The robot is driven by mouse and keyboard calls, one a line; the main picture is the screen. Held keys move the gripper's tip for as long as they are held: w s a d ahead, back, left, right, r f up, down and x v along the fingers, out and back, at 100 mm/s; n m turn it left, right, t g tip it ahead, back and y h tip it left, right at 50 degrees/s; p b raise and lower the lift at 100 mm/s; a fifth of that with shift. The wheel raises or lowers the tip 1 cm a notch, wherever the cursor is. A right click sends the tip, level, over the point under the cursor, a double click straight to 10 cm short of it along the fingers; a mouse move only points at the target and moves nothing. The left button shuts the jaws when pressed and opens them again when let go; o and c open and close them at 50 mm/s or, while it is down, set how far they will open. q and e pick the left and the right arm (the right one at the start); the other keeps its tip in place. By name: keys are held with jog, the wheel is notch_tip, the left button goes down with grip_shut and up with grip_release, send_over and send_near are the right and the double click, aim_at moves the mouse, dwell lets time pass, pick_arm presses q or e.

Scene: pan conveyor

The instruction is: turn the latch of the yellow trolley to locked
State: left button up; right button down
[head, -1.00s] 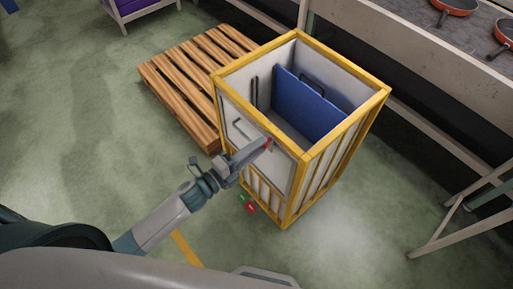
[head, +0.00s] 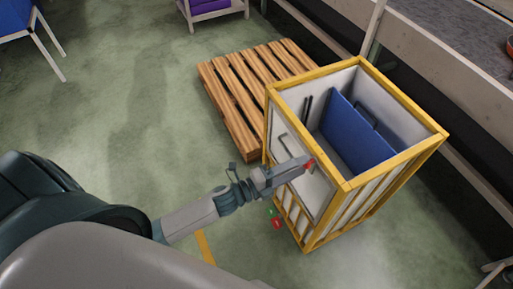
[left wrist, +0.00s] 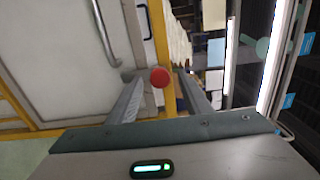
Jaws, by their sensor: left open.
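The yellow trolley (head: 349,186) has a yellow frame and pale panels and stands upright on the floor. Its red latch end (head: 310,166) is at the upper edge of the front panel, near the corner post. My left gripper (head: 305,162) reaches it from the left and hides most of the latch. In the left wrist view the round red latch end (left wrist: 160,77) sits between the two spread fingers of the gripper (left wrist: 163,86), with no clear grip on it. Whether a finger touches it, I cannot tell. My right gripper is not in view.
A blue panel (head: 354,137) stands inside the trolley. A grey handle (left wrist: 108,35) is on its front panel. A wooden pallet (head: 238,105) lies behind it, and the conveyor (head: 425,45) runs at the right. Small green and red marks (head: 276,222) show beside its base.

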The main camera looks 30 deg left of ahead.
pick_arm(q)
jog(key=b+v, duration=0.5)
jog(key=v, duration=1.2)
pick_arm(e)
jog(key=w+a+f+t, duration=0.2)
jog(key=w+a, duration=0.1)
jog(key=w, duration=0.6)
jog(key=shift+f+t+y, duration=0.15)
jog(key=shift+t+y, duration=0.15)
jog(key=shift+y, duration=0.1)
pick_arm(q)
jog(key=shift+f, duration=0.1)
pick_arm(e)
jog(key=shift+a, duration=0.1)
